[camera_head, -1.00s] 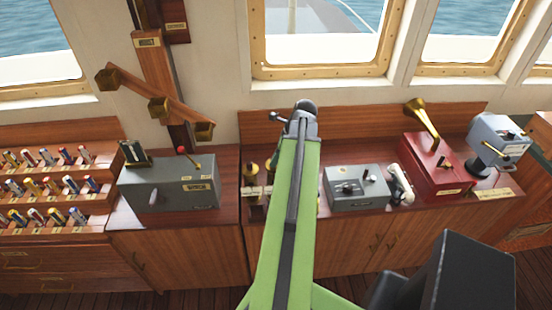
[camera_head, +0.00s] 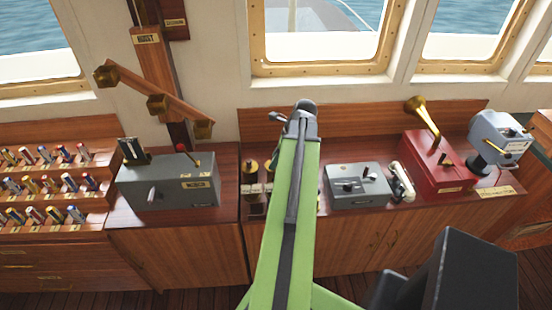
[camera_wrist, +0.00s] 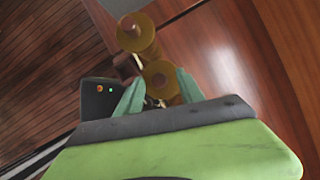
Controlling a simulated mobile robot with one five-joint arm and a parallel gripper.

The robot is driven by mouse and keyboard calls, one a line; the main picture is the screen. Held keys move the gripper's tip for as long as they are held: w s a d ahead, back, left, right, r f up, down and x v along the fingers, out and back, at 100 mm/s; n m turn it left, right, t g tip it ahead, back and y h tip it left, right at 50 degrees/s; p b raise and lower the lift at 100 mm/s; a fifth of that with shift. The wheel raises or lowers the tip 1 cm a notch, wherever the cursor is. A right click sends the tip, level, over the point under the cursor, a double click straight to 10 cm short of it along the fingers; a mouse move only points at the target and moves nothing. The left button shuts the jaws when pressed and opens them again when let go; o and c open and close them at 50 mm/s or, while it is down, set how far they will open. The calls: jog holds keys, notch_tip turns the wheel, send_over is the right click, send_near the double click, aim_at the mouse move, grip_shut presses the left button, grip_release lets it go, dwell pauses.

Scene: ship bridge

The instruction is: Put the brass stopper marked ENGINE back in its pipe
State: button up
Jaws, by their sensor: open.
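My gripper (camera_wrist: 160,76) shows in the wrist view with its two pale green fingers apart. A round brass piece (camera_wrist: 160,70) shows between and just beyond the fingertips; I cannot tell whether they touch it. A second brass piece (camera_wrist: 136,32) lies farther off. In the head view a brass piece (camera_head: 250,167) stands on the counter just left of my green arm, above small pale labels (camera_head: 251,188). My arm hides what is behind it, and my fingers do not show there. I cannot read ENGINE on anything, nor tell which piece is the stopper or its pipe.
A grey lever box (camera_head: 168,183) stands left of my arm. To the right are a grey control box (camera_head: 357,186), a white handset (camera_head: 402,182) and a red box (camera_head: 432,163) with a brass horn. A wooden bar (camera_head: 133,88) with brass ends is on the wall.

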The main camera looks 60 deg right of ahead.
jog(key=p+v, duration=1.6)
jog(key=v, duration=0.1)
jog(key=shift+r, duration=0.25)
jog(key=shift+d, duration=0.1)
